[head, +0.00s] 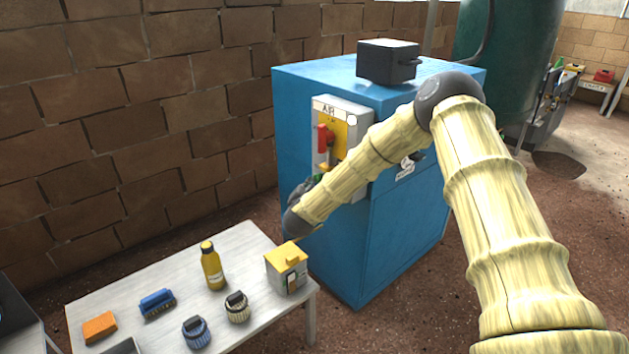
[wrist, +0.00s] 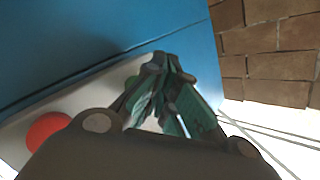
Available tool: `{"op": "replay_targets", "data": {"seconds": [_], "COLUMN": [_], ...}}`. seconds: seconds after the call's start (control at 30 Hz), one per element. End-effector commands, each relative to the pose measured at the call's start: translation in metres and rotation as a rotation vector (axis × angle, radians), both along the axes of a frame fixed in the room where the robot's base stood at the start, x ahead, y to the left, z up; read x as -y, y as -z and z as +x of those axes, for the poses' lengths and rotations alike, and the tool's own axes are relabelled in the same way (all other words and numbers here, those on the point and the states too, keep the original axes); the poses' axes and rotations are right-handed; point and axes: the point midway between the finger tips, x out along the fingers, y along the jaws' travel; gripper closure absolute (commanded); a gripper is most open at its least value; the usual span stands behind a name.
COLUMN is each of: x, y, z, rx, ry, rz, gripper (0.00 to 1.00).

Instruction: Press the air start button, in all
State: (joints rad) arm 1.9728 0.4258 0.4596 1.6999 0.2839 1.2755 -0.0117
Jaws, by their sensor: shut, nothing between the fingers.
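The grey air control panel (head: 357,188) is on the front of the blue cabinet (head: 345,255), with a label reading "AIR" at its top. A red rotary handle (head: 325,138) sits on its yellow plate. My gripper (head: 318,178) is at the lower left of the panel, partly hidden by my arm. In the wrist view its fingers (wrist: 160,62) are together and empty, in front of the panel. A red round button (wrist: 47,137) shows at left there. A small green patch shows by the gripper in the head view; I cannot tell whether it is the start button. Contact is unclear.
A white table (head: 250,240) stands in front, left of the cabinet, with a yellow bottle (head: 212,268), a yellow-topped box (head: 288,272) and several small items. A dark box (head: 388,62) sits on the cabinet. A brick wall (head: 150,110) is behind.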

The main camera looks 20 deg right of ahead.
Motion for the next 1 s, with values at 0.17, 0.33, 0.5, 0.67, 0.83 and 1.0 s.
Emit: {"op": "replay_targets", "data": {"seconds": [0.17, 0.33, 0.5, 0.67, 0.83, 1.0], "x": [-0.007, -0.008, -0.008, -0.013, -0.025, -0.037], "y": [0.0, 0.0, 0.0, 0.0, 0.0, 0.0], "z": [-0.003, -0.003, -0.003, -0.005, -0.009, -0.013], "rx": [-0.001, -0.001, -0.001, -0.001, -0.001, -0.001], "ry": [-0.001, 0.0, -0.001, -0.001, -0.002, -0.001], "rz": [0.0, 0.001, 0.0, 0.0, 0.001, 0.0], "gripper": [1.0, 1.0, 1.0, 1.0, 1.0, 1.0]}}
